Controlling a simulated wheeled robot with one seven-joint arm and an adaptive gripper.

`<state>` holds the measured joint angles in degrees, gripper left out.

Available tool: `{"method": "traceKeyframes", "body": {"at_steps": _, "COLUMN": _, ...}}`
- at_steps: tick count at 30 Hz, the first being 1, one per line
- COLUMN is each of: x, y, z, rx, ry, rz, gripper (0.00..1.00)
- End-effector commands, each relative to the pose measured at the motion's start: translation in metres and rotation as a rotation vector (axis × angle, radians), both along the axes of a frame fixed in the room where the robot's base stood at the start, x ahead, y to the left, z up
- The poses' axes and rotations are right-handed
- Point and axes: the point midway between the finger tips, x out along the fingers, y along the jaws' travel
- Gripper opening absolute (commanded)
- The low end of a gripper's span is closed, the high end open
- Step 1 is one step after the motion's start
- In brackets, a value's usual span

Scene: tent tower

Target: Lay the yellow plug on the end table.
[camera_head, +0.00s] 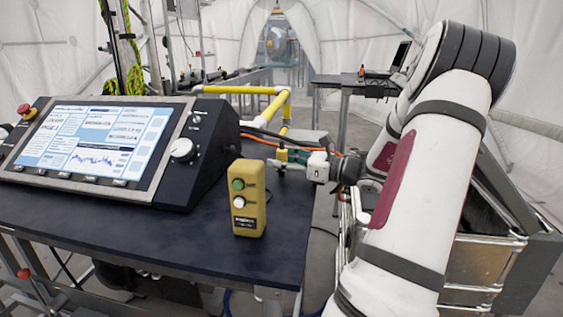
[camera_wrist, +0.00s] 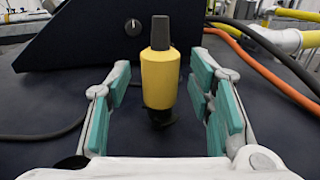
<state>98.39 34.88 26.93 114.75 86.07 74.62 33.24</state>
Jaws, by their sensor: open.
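The yellow plug (camera_wrist: 160,82) has a dark grey top and a dark foot. It stands upright on the dark console table (camera_head: 150,232), near its right edge. In the head view the plug (camera_head: 282,154) shows only in part, behind my gripper's fingers. My gripper (camera_head: 291,157) reaches in from the right, low over the table. In the wrist view my gripper (camera_wrist: 161,78) is open, with a teal-padded finger on each side of the plug and a visible gap on both sides. A farther table (camera_head: 345,82) stands at the back; I cannot tell whether it is the end table.
A yellow two-button box (camera_head: 247,198) stands on the near table, left of my gripper. A console with a screen (camera_head: 90,142) fills the table's left. Orange and black cables (camera_wrist: 265,65) run close to the right finger. A yellow railing (camera_head: 275,106) stands behind.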

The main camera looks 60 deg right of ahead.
Motion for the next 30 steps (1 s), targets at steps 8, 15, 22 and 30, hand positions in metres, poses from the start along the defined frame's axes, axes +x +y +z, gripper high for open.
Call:
{"method": "traceKeyframes", "body": {"at_steps": 8, "x": 0.0, "y": 0.0, "z": 0.0, "rx": 0.0, "ry": 0.0, "rz": 0.0, "gripper": 0.07}}
{"method": "traceKeyframes", "body": {"at_steps": 15, "x": -0.001, "y": 0.0, "z": 0.0, "rx": 0.0, "ry": 0.0, "rz": -0.001, "gripper": 0.0}}
{"method": "traceKeyframes", "body": {"at_steps": 22, "x": -0.001, "y": 0.0, "z": 0.004, "rx": -0.001, "ry": 0.0, "rz": 0.0, "gripper": 0.0}}
{"method": "traceKeyframes", "body": {"at_steps": 30, "x": -0.001, "y": 0.0, "z": 0.036, "rx": -0.004, "ry": 0.0, "rz": 0.0, "gripper": 0.0}}
